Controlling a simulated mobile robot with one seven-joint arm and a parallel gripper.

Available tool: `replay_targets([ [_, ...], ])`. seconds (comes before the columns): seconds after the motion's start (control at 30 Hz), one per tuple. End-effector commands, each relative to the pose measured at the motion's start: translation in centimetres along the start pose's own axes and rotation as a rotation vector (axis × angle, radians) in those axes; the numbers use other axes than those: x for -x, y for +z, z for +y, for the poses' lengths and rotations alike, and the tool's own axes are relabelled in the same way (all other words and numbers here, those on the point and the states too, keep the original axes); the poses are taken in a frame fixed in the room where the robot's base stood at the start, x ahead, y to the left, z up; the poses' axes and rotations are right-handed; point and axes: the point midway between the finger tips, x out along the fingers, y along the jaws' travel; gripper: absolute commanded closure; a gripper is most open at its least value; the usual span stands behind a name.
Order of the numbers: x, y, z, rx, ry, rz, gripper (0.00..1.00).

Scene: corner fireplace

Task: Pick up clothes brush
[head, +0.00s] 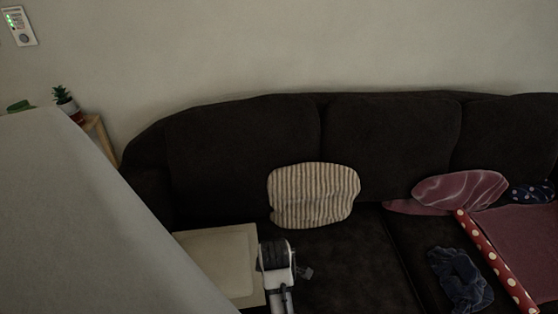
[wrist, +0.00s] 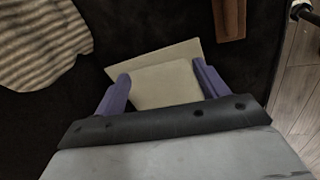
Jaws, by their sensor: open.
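A brown wooden strip (wrist: 229,18), which may be the clothes brush, lies on the dark sofa at the top of the wrist view, cut off by the edge. I cannot make out bristles. I cannot find a brush in the head view. My gripper (wrist: 161,72) is open, its two purple-grey fingers spread with nothing seen held between them. Behind the fingers are flat pale slabs (wrist: 165,87), too plain to name. The brown strip is beyond the right fingertip, apart from it.
The dark sofa (head: 240,140) fills the head view. A striped cushion (head: 313,195) stands on it; pale flat pieces (head: 215,245) lie left of my wrist. A red dotted roll (head: 495,258), crumpled blue cloth (head: 460,280) and pink cushion (head: 460,188) are right. Wooden floor (wrist: 300,85) shows right.

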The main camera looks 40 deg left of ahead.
Motion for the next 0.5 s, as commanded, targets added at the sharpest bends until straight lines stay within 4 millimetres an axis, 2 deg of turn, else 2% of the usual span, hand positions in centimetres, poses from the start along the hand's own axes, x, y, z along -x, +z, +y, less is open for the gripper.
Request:
replay_targets([
  [0.03,-0.5,0.6,-2.5,0.042,-0.104,-0.016,0.27],
  [0.1,-1.1,1.1,-5.1,0.091,-0.213,-0.028,0.27],
  [0.2,-1.5,1.7,-7.4,0.132,-0.31,-0.034,0.27],
  [0.33,-2.7,2.0,-8.8,0.15,-0.351,-0.034,0.27],
  [0.5,-5.9,2.2,-10.0,0.15,-0.351,-0.034,0.27],
])
